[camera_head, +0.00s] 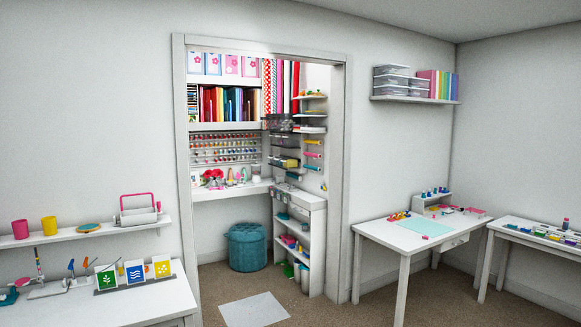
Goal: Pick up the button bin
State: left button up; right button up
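I cannot tell which container is the button bin from here. Clear lidded bins (391,81) stand stacked on a wall shelf at the upper right; their contents are too small to make out. Inside the closet, small dark and yellow containers (287,162) sit on narrow shelves along its right wall, too small to identify. More small items sit in the white shelf unit (316,240) below them. Neither of my grippers is in view.
The closet opening has a white door frame (185,180). A teal pouf (248,247) and a pale mat (254,310) are on the carpet. White tables stand at the left (100,304) and right (398,240). Carpet is clear between the mat and the right table.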

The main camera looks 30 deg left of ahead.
aim_at(287, 162)
jog(key=i+j+u, duration=0.35)
jog(key=i+j, duration=1.25)
jog(key=i, duration=1.95)
jog(key=i+u, duration=0.35)
jog(key=i, duration=0.15)
jog(key=i+u, duration=0.35)
jog(key=i, duration=0.15)
jog(key=i+l+u, duration=0.15)
jog(key=i+u, duration=0.2)
jog(key=i+j+z, duration=0.1)
jog(key=i+z, duration=0.2)
jog(key=i, duration=0.25)
jog(key=i+j+z, duration=0.3)
jog(key=i, duration=0.2)
jog(key=i+j+z, duration=0.3)
jog(key=i, duration=0.2)
